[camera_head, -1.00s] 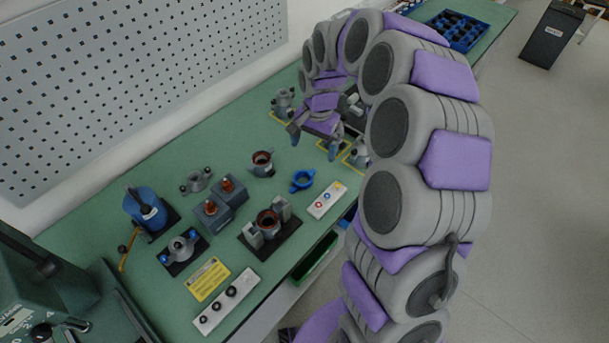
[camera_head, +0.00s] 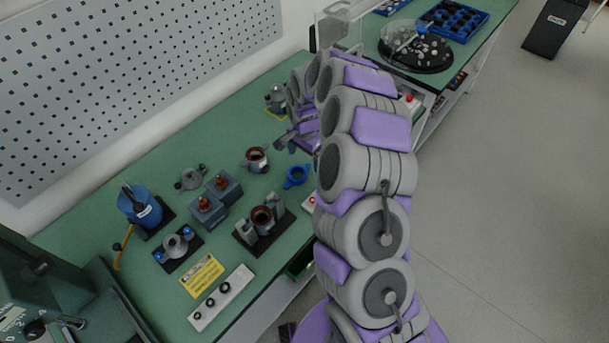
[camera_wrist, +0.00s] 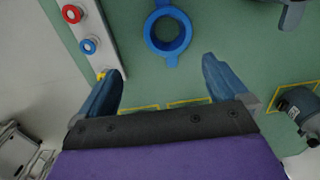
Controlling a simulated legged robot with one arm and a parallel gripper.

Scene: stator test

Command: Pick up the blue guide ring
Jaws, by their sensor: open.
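The blue guide ring (camera_head: 297,175) lies flat on the green bench, just left of my arm in the head view. In the wrist view the blue guide ring (camera_wrist: 149,33) shows whole, with a tab at top and bottom and bare bench through its middle. My gripper (camera_wrist: 160,78) is open and empty, its two fingers spread wide. The ring lies beyond the fingertips, roughly between their lines, and is apart from them. In the head view my gripper (camera_head: 283,141) is partly hidden by my arm. Its height above the bench is hard to tell.
A pale strip with red and blue rings (camera_wrist: 78,40) lies beside the left finger. A grey part (camera_wrist: 298,105) stands in a yellow-outlined area at right. A dark red-brown-lined part (camera_head: 256,158) stands left of the ring. A two-post fixture (camera_head: 262,222) stands nearer.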

